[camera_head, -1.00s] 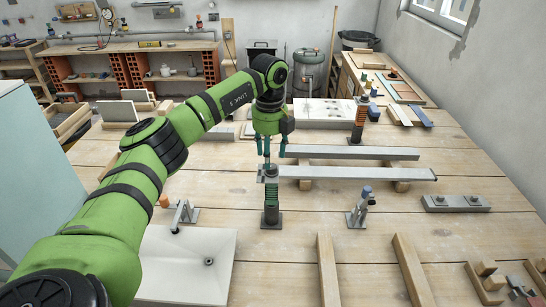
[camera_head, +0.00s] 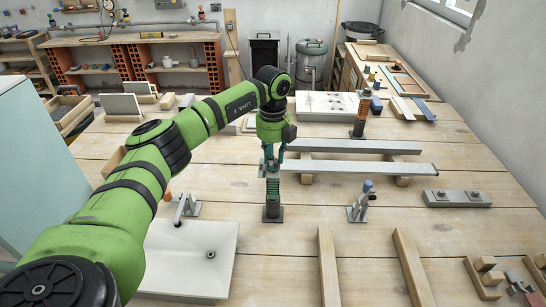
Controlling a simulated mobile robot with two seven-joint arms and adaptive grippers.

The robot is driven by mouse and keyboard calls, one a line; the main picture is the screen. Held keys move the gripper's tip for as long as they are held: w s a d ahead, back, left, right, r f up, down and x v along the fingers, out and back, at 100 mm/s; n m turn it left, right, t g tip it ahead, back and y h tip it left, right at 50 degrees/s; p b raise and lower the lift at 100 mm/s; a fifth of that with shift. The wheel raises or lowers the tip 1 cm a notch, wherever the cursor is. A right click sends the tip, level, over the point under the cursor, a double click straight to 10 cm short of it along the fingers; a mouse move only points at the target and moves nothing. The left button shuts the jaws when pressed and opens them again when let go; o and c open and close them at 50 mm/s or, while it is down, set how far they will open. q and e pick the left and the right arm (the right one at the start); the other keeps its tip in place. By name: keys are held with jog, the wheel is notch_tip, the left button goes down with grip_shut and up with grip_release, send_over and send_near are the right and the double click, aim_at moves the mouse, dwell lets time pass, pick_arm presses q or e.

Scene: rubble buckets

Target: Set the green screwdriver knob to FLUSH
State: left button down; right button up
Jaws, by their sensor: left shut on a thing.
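The green screwdriver knob (camera_head: 272,190) is a ribbed green upright post on a dark square base plate, in the middle of the head view. My left gripper (camera_head: 272,166) points straight down over it and is shut on its top. The fingers hide most of the knob's head. I cannot read any FLUSH mark or setting at this size. My right gripper is not in view.
Two long grey bars (camera_head: 350,165) lie on wooden blocks just right of the knob. A blue-topped metal fixture (camera_head: 361,203) stands to its right, a white basin (camera_head: 190,262) in front left. An orange ribbed post (camera_head: 361,118) stands farther back.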

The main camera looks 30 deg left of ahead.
pick_arm(q)
jog(key=m, duration=0.5)
jog(key=shift+f+b, duration=0.1)
jog(key=shift+b, duration=0.3)
jog(key=m, duration=0.4)
jog(key=shift+m, duration=0.3)
jog(key=c, duration=0.9)
grip_release()
jog(key=shift+c, duration=0.2)
notch_tip(320, 180, up, 12)
